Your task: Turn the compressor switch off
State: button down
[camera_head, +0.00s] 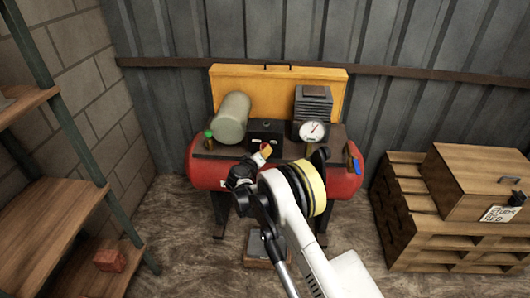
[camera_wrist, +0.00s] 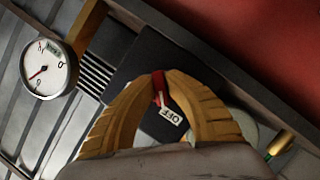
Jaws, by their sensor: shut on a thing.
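The compressor (camera_head: 207,174) is a red horizontal tank against the back wall, with a black switch box (camera_head: 265,130) on top. In the wrist view, the red switch lever (camera_wrist: 159,90) shows between the two yellow fingertips of my gripper (camera_wrist: 160,78), which is shut on it. A white label reading OFF (camera_wrist: 171,116) lies just below the lever, appearing upside down. In the head view, my gripper (camera_head: 262,155) is at the front of the switch box, and the lever is mostly hidden by the fingers.
A round gauge (camera_head: 313,130) stands right of the switch box, and also shows in the wrist view (camera_wrist: 48,68). A grey-green cylinder (camera_head: 231,118) is left of it. Wooden shelves (camera_head: 48,225) stand left; a crate (camera_head: 475,180) on pallets stands right.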

dwell(0.5)
jog(key=c, duration=1.4)
grip_release()
jog(key=shift+d, duration=0.1)
jog(key=v, duration=1.2)
jog(key=shift+f, duration=0.1)
